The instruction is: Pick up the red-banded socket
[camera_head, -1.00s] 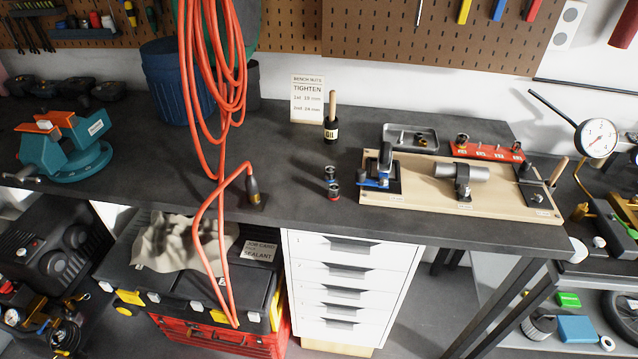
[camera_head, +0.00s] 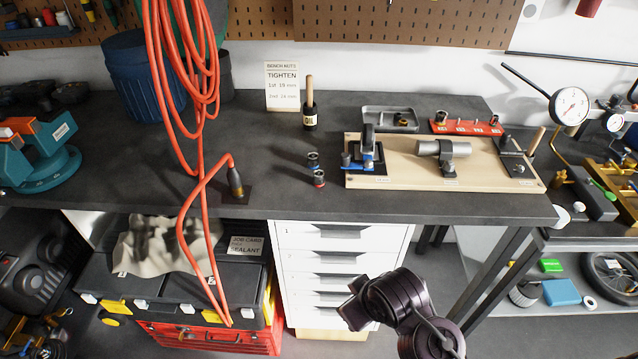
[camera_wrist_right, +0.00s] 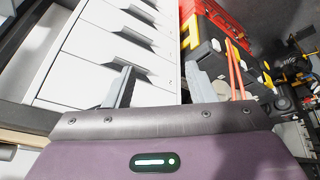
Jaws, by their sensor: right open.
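The red-banded socket (camera_head: 319,179) stands upright near the front edge of the dark workbench (camera_head: 260,140), a small dark cylinder with red low on its side. A similar socket with a blue band (camera_head: 313,160) stands just behind it. My right arm is in front of the white drawers, below the bench top and well short of the socket. In the right wrist view my right gripper (camera_wrist_right: 165,88) has its two fingers apart and nothing between them; neither socket shows there. My left gripper is not in view.
A wooden fixture board (camera_head: 400,178) with a clamp lies right of the sockets. White drawers (camera_head: 335,240) are below the bench.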

